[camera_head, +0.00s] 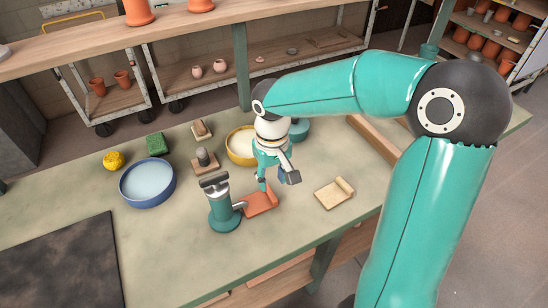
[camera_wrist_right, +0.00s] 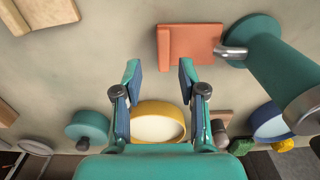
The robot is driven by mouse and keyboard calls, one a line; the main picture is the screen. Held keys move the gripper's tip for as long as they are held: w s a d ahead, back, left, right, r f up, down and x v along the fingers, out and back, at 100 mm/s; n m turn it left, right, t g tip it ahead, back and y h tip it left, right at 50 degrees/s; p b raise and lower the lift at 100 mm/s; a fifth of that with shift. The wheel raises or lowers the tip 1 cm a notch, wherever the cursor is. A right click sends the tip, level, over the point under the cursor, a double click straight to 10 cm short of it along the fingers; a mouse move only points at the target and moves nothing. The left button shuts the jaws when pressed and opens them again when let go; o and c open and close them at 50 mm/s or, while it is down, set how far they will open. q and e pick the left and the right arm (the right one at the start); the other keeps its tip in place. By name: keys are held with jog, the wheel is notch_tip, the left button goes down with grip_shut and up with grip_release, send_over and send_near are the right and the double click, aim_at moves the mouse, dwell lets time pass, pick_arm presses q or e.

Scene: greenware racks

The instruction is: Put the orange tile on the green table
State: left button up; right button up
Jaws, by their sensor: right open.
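The orange tile (camera_head: 264,203) lies on the pale green tabletop (camera_head: 215,265), close beside the teal post (camera_head: 222,212). In the right wrist view the orange tile (camera_wrist_right: 192,42) is flat with a strip along its left edge, and the post's metal spout (camera_wrist_right: 230,52) reaches its right edge; I cannot tell whether they touch. My right gripper (camera_head: 275,180) is above and just behind the tile, fingers pointing down. In the wrist view my right gripper (camera_wrist_right: 159,70) is open, with nothing between its fingers. My left gripper is not in view.
A cream tile (camera_head: 334,193) lies to the right. A yellow bowl (camera_head: 231,150), blue bowl (camera_head: 147,184), yellow sponge (camera_head: 113,160) and green block (camera_head: 157,144) stand behind and left. A dark mat (camera_head: 65,265) covers the front left. Bare tabletop lies in front of the post.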

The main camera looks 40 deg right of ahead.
notch_tip(320, 180, up, 7)
dwell(0.3)
dwell(0.5)
